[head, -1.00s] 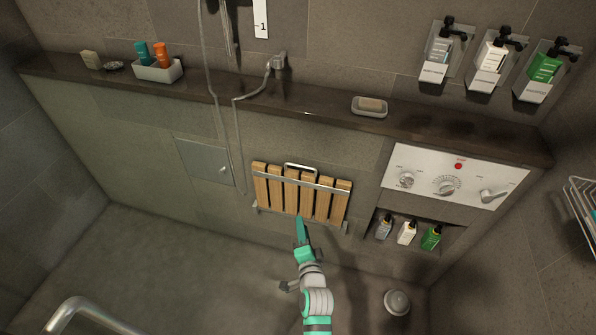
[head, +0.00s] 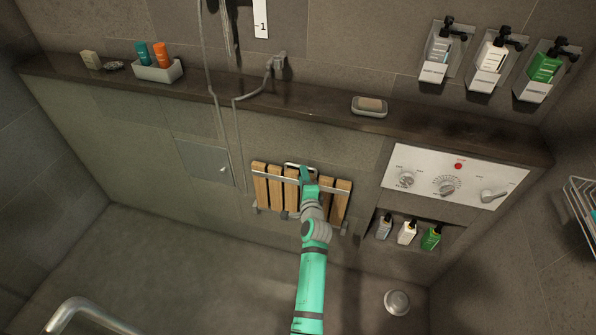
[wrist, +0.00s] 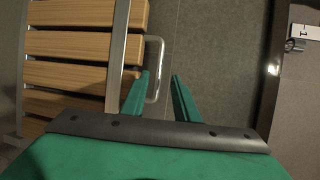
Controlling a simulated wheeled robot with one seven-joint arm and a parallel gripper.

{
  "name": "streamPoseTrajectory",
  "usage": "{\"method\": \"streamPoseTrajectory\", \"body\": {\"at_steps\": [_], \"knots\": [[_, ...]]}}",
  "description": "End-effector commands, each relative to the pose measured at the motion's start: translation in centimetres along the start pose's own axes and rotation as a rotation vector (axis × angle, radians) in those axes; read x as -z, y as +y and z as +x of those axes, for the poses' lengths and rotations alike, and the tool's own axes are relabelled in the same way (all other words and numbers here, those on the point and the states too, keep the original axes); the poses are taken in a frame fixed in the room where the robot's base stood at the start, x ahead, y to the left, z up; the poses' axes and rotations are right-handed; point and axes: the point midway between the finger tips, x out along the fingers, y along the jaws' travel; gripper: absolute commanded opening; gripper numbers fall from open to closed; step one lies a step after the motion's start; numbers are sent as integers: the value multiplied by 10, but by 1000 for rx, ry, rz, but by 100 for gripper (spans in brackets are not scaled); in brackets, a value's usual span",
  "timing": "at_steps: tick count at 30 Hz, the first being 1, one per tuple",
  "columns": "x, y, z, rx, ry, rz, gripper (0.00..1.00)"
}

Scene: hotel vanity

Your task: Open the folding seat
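The folding seat (head: 260,186) is folded up flat against the wall, with several upright wooden slats, metal crossbars and a metal handle (head: 291,164) at its top edge. My gripper (head: 305,173) is in front of the seat's upper part, at the right side of the handle, and my arm hides some of the slats. In the wrist view the two green fingers (wrist: 159,75) are apart. The handle's outer bar (wrist: 157,60) shows between them, and I cannot tell whether they touch it. The slats (wrist: 70,45) lie to the left.
A dark ledge (head: 230,98) runs above the seat, with a soap dish (head: 369,106) on it. A control panel (head: 455,176) and a niche with bottles (head: 407,232) are to the right. A shower hose (head: 237,140) hangs to the left. The floor in front is clear.

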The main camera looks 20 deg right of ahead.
Motion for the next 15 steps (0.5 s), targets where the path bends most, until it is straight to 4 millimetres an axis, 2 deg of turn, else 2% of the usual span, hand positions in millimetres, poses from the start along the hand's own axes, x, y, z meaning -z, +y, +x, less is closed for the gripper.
{"method": "streamPoseTrajectory", "body": {"at_steps": [6,15], "knots": [[1,-1,27,1,1,1,28],[0,0,36,0,1,-1,28]]}}
